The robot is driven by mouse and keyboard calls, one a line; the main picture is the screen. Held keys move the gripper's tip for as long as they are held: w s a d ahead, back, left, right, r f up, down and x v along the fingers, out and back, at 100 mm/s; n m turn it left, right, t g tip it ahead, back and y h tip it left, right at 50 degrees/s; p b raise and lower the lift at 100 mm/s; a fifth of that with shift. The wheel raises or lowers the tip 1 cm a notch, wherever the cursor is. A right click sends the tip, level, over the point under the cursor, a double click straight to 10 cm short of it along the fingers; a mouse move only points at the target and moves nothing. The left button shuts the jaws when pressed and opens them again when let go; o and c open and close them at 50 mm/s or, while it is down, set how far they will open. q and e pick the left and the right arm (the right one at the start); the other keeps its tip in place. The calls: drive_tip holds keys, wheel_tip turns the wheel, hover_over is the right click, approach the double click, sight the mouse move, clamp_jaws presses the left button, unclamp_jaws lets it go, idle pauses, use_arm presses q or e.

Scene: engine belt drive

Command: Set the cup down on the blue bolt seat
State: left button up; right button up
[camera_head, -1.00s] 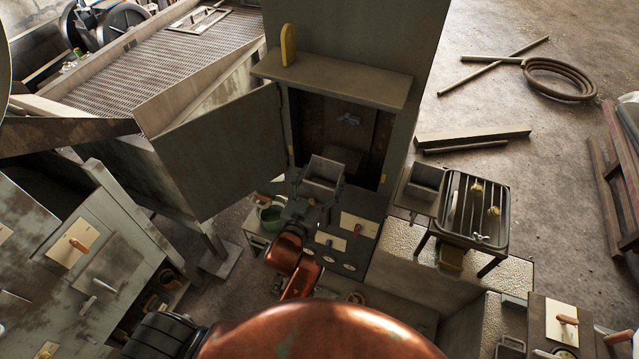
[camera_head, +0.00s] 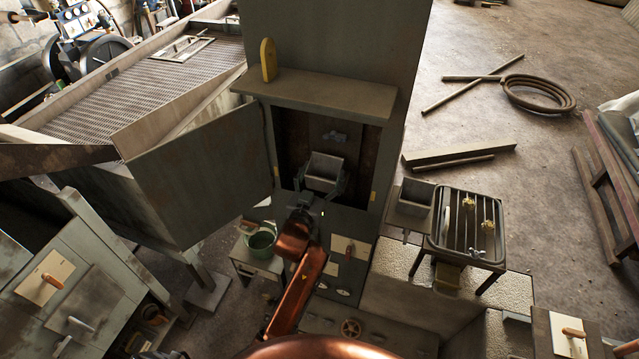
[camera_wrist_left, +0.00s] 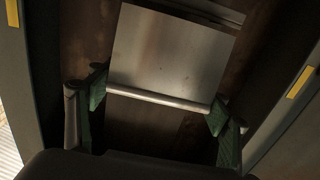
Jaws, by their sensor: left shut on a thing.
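A grey square metal cup (camera_head: 325,167) is upright in front of the open cabinet's dark recess. My left gripper (camera_head: 322,184) is shut on it, one finger at each side. In the left wrist view the cup (camera_wrist_left: 174,52) fills the upper middle, with the green finger pads of my left gripper (camera_wrist_left: 158,104) at either end of its lower bar. The blue bolt (camera_head: 335,136) shows on the recess's back wall, just above and behind the cup. The seat below the bolt is hidden by the cup; I cannot tell whether they touch. My right gripper is not in view.
The cabinet door (camera_head: 205,175) stands open to the left. A second grey box (camera_head: 412,197) and a barred tray (camera_head: 468,225) stand at right. A green pot (camera_head: 261,242) is below left.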

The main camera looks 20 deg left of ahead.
sight(327, 164)
use_arm(q)
drive_tip(key=w+b, duration=0.1)
drive_tip(key=w, duration=0.3)
drive_tip(key=shift+d, duration=0.1)
drive_tip(key=shift+w, duration=0.95)
drive_tip(key=shift+s+f, duration=0.1)
drive_tip(key=shift+f, duration=0.1)
drive_tip(key=shift+f, duration=0.35)
idle(0.3)
drive_tip(key=o, duration=1.3)
